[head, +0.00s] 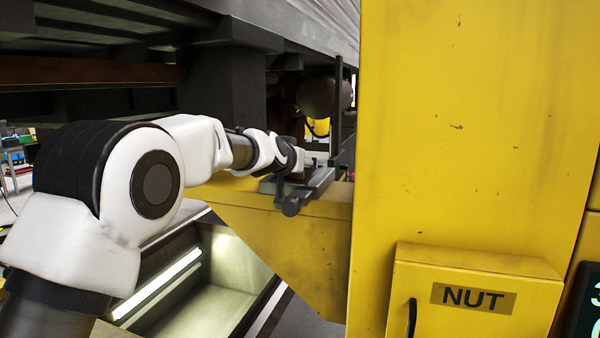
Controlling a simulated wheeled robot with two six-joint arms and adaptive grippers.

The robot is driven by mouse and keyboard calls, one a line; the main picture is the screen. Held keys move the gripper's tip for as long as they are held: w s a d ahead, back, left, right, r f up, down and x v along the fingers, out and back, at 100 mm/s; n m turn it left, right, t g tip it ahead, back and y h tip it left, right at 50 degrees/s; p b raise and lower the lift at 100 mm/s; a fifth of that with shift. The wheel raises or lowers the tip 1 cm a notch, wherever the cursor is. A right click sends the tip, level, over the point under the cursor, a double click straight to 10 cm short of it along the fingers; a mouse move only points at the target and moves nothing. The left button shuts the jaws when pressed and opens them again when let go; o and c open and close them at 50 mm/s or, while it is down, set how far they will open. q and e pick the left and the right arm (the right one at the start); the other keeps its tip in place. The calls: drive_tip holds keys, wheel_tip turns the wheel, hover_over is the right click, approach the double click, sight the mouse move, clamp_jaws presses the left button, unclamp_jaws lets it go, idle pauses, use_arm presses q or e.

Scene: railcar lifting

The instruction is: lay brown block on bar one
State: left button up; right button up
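My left arm reaches in from the left, and its wrist is over a yellow bar (325,215) that sticks out from the tall yellow column. My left gripper (318,160) is small and partly hidden behind its own wrist, just above a grey metal plate (312,187) on top of the bar. I cannot tell whether its fingers are open or shut, or whether they hold anything. I cannot make out a brown block. My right gripper is out of view.
The yellow column (460,120) fills the right, with a yellow box marked NUT (475,300) on its front. The dark railcar underside (225,85) hangs above the arm. A lit pit (215,290) lies below. A dark upright post (338,110) stands close beyond the gripper.

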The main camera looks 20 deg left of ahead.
use_arm(q)
drive_tip(key=o, duration=0.9)
drive_tip(key=shift+s, duration=0.25)
drive_tip(key=o, duration=0.4)
drive_tip(key=shift+s+a+r, duration=0.1)
drive_tip(key=shift+s+r, duration=0.1)
drive_tip(key=shift+s, duration=0.15)
drive_tip(key=shift+o, duration=0.2)
drive_tip(key=shift+w+f, duration=0.15)
drive_tip(key=shift+w, duration=0.1)
drive_tip(key=shift+s+b, duration=0.3)
drive_tip(key=shift+b, duration=0.15)
drive_tip(key=b+v, duration=0.3)
drive_tip(key=v, duration=0.8)
drive_tip(key=shift+s+r+b, duration=0.2)
drive_tip(key=shift+r+b, duration=0.05)
drive_tip(key=shift+b, duration=0.1)
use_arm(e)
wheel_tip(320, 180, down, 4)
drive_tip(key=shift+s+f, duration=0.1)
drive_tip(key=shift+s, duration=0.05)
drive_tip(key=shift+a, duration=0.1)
